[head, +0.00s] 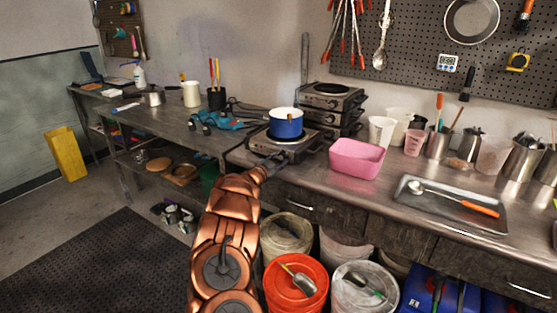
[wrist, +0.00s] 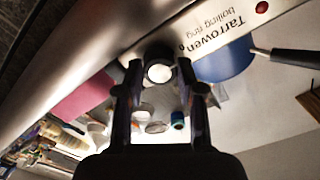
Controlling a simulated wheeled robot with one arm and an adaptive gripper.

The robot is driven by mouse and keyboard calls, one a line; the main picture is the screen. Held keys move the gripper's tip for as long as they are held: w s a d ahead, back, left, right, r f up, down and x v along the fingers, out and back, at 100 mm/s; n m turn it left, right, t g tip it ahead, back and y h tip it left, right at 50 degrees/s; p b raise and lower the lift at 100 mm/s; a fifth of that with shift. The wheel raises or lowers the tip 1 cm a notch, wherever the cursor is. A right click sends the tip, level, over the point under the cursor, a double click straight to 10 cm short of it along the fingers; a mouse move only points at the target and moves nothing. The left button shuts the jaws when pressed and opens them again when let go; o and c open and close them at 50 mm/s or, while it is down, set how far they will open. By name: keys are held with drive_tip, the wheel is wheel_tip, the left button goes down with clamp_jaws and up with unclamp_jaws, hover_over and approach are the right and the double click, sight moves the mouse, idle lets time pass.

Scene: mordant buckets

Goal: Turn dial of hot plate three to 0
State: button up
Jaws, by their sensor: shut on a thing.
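The hot plate in use (head: 318,146) stands on the metal bench with a blue pot (head: 286,123) on it. In the wrist view, its pale front panel (wrist: 222,32) carries upside-down "boiling ring" lettering and a red lamp (wrist: 262,8). The round dial (wrist: 158,62) sits between my fingertips, beside the lettering. My gripper (head: 277,158) reaches the front of this hot plate and is shut on the dial; it also shows in the wrist view (wrist: 158,78). The dial's marks and pointer cannot be read. In the head view my gripper hides the dial.
More hot plates (head: 330,107) are stacked behind. A pink tub (head: 357,158) stands close on the right, then a metal tray (head: 440,213) with a ladle. Blue tools (head: 222,121) lie to the left. Buckets, one orange (head: 296,285), stand below the bench edge.

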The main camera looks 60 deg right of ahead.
drive_tip(key=o, duration=1.1)
drive_tip(key=shift+o, duration=0.2)
drive_tip(key=a, duration=1.2)
drive_tip(key=shift+s, duration=0.25)
